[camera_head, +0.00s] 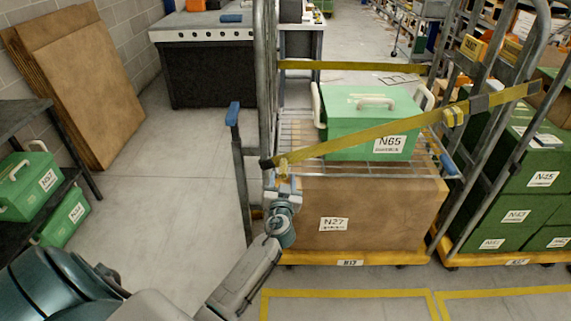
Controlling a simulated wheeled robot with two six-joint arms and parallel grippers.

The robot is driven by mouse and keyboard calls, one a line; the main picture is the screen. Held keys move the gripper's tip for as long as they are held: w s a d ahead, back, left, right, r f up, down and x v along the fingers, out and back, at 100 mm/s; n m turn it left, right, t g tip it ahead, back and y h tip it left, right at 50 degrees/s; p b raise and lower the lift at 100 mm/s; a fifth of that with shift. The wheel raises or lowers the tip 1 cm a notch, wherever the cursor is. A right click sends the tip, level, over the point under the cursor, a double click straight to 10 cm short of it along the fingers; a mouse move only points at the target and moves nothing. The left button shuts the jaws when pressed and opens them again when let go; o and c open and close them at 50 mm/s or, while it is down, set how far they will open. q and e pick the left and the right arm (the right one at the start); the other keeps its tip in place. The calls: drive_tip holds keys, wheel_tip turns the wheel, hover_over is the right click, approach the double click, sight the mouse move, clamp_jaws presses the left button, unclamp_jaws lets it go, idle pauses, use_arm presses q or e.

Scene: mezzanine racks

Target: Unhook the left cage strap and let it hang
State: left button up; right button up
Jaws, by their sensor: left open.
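The yellow cage strap (375,133) runs taut across the front of the roll cage, from a hook end at the left post up to the right frame. My left gripper (281,176) is at the strap's left end, by the cage's left post (266,100). Its fingers are small here, and whether they touch the strap end I cannot tell. Behind the strap a green box N65 (350,104) stands on the wire shelf, above the brown carton N27 (372,205). My right gripper is out of view.
A second yellow strap (350,66) crosses the cage's back. Another cage with green boxes (520,180) stands close on the right. Brown boards (85,85) lean on the wall, and a dark rack (25,125) stands at left. The floor (160,190) between is clear.

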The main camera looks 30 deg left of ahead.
sight(284, 167)
use_arm(q)
drive_tip(key=x, duration=0.3)
drive_tip(key=shift+w+a+p, duration=0.1)
drive_tip(key=shift+w+p, duration=0.2)
drive_tip(key=shift+w, duration=0.1)
drive_tip(key=shift+x, duration=1.4)
drive_tip(key=shift+f, duration=0.15)
clamp_jaws()
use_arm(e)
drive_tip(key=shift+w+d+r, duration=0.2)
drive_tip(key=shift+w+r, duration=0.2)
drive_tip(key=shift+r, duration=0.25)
